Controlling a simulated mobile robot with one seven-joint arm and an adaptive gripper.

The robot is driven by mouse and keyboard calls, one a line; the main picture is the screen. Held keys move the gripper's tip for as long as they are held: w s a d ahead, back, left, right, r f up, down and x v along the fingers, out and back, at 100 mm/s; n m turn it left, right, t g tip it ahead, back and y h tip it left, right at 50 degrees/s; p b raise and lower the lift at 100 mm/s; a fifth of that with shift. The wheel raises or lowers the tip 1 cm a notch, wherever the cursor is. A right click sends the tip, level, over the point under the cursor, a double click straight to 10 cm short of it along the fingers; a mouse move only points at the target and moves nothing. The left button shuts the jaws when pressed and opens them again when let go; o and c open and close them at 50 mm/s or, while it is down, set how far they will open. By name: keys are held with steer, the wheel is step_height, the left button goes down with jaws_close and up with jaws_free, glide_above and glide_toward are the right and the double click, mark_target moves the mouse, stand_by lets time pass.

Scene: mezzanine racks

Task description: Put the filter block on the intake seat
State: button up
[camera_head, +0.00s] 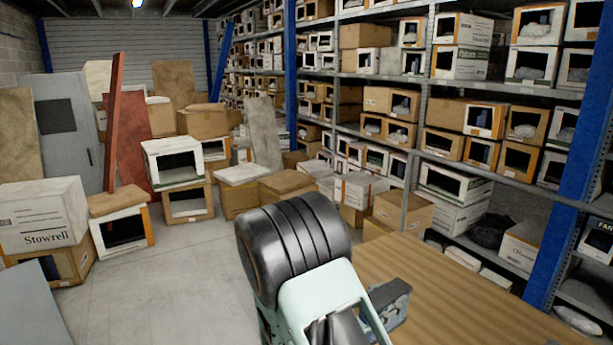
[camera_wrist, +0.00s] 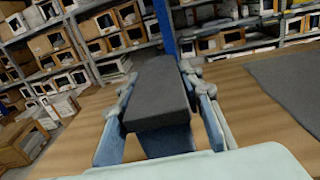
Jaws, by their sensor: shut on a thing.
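A dark grey block (camera_wrist: 158,92), which I take to be the filter block, is between the two blue-grey fingers of my gripper (camera_wrist: 158,80) in the wrist view. The fingers are shut on its sides. The block points away from the wrist, over a wooden worktop (camera_wrist: 85,140); I cannot tell whether it touches the top. In the head view, my arm hides most of the gripper, and only a blue-grey part of it (camera_head: 390,303) shows beside the arm. I cannot make out the intake seat for certain in either view.
A flat dark grey panel or mat (camera_wrist: 290,82) lies on the worktop at the right of the wrist view. The worktop (camera_head: 455,300) is bare right of my arm in the head view. Loaded racks (camera_head: 420,75) stand behind it. Boxes (camera_head: 45,215) crowd the left floor.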

steer(key=shift+n+t+y, duration=0.3)
steer(key=shift+t, duration=0.1)
steer(key=s+a+f+p, duration=0.1)
steer(key=s+a, duration=0.1)
steer(key=s+a+f+p, duration=0.1)
steer(key=s+a+f, duration=0.1)
steer(key=shift+s+a+f, duration=0.15)
steer(key=shift+a+f, duration=0.05)
steer(key=n+t+y, duration=0.2)
steer(key=shift+d+r+t, duration=0.15)
steer(key=shift+t, duration=0.15)
steer(key=shift+a+f+n+t+y, duration=0.15)
steer(key=shift+n+t+y, duration=0.3)
steer(key=shift+n+y, duration=0.35)
steer(key=shift+a+f+n+t+y, duration=0.15)
steer(key=shift+n+t+y, duration=0.35)
steer(key=shift+y, duration=0.5)
steer(key=shift+d, duration=0.1)
steer(key=shift+d+r, duration=0.1)
